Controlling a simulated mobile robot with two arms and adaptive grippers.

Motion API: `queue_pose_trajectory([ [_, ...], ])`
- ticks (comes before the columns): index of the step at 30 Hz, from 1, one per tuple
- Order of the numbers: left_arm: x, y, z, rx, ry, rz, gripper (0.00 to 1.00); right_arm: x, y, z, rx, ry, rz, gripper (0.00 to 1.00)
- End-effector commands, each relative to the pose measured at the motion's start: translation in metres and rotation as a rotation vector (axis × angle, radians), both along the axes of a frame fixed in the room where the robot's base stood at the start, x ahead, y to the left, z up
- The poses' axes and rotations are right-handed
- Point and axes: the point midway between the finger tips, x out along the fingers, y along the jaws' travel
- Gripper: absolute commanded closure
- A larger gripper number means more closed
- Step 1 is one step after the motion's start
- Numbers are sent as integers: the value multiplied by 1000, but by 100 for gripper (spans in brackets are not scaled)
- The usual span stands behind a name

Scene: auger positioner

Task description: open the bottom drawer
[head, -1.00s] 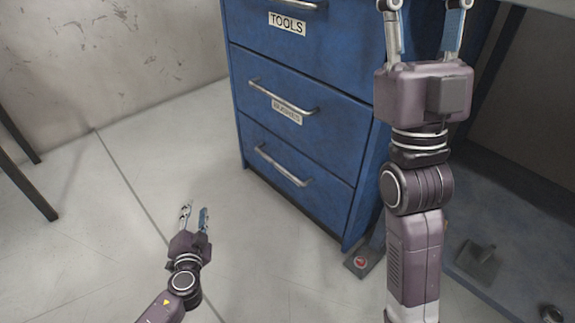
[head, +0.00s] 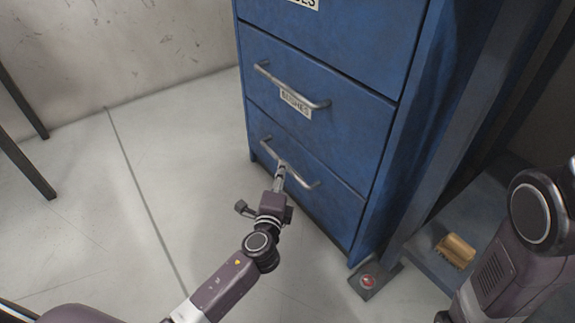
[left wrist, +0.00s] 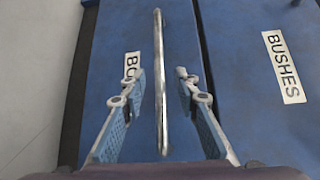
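The bottom drawer (head: 335,207) is the lowest blue drawer of the cabinet in the head view, and its front looks flush with the one above. Its metal bar handle (head: 303,181) runs across the front. My left gripper (head: 281,170) is at the handle, reaching in from the front. In the left wrist view the left gripper (left wrist: 158,85) is open, with one finger on each side of the handle (left wrist: 158,45) and gaps between. A label starting "BO" is partly hidden by a finger. My right gripper is out of the frames; only part of that arm shows at lower right.
The BUSHES drawer (head: 350,120) with its own handle (head: 300,90) is just above. A floor plate with a red button (head: 368,282) lies by the cabinet's front corner. A yellowish block (head: 456,250) lies at right.

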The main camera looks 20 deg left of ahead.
Motion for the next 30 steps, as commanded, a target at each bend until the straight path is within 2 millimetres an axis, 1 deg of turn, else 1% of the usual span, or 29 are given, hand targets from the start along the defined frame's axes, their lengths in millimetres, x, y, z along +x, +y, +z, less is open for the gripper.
queue_pose_trajectory([
  [1,9,1,-4,0,-3,0,71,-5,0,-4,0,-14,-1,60],
  [5,28,4,-6,1,-3,-1,71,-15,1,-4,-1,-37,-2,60],
  [9,44,6,-8,0,-2,0,71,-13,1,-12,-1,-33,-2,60],
  [15,52,7,-8,0,0,0,71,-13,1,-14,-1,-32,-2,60],
  [22,53,7,-7,-1,0,0,71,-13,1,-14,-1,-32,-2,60],
  [30,52,7,-7,-1,0,0,100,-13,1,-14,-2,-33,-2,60],
])
